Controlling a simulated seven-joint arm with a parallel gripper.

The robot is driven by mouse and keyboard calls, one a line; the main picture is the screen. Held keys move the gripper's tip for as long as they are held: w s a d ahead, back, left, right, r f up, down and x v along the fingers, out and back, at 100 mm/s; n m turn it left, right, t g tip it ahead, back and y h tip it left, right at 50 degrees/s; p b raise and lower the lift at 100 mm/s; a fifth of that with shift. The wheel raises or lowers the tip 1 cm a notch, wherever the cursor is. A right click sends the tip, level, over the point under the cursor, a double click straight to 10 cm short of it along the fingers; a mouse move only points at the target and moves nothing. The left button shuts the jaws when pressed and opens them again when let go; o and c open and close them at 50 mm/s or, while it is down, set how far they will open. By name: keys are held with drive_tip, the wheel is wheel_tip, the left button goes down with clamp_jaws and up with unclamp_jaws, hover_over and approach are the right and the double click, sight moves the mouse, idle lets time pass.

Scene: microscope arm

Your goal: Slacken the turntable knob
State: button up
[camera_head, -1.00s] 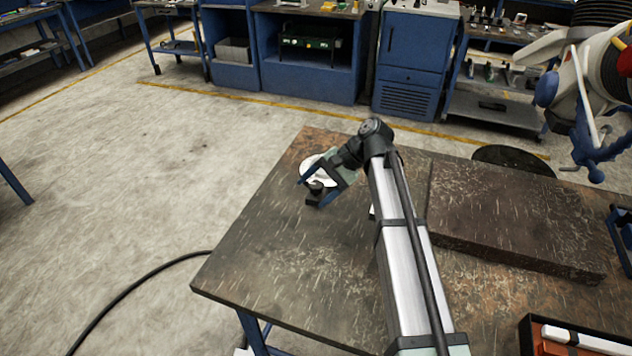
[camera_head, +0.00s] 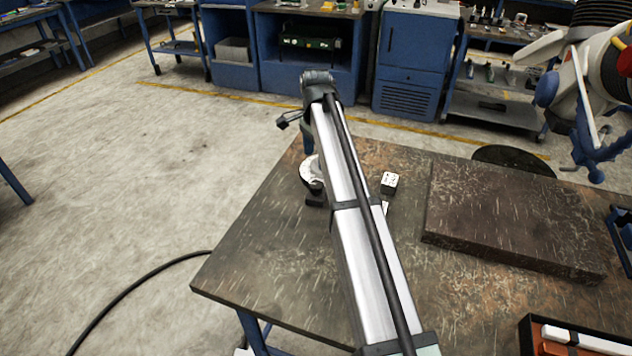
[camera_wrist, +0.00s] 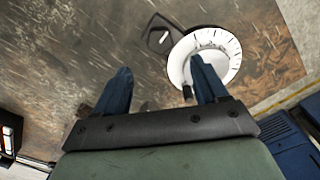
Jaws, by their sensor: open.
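The turntable, a white disc with dark graduation marks, sits on the workbench; it shows in the head view (camera_head: 308,170), partly behind my arm, and in the wrist view (camera_wrist: 232,48). A black block (camera_wrist: 160,34) with a light detail lies beside the disc in the wrist view. A small dark piece (camera_wrist: 187,92) shows at the disc's near edge; I cannot tell which part is the knob. My gripper (camera_wrist: 160,70) is open and empty, its blue fingers apart. One finger overlaps the disc in the picture; contact cannot be judged. The head view largely hides the gripper behind the arm.
The workbench (camera_head: 270,260) has a thick dark slab (camera_head: 510,220) on its right. A small white-topped cube (camera_head: 389,182) stands between arm and slab. A tray (camera_head: 575,338) with a white item is at front right. The bench's left part is clear.

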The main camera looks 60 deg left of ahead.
sight(316, 184)
wheel_tip(316, 184, down, 10)
drive_tip(key=shift+f, duration=0.2)
idle(0.4)
drive_tip(key=c, duration=1.1)
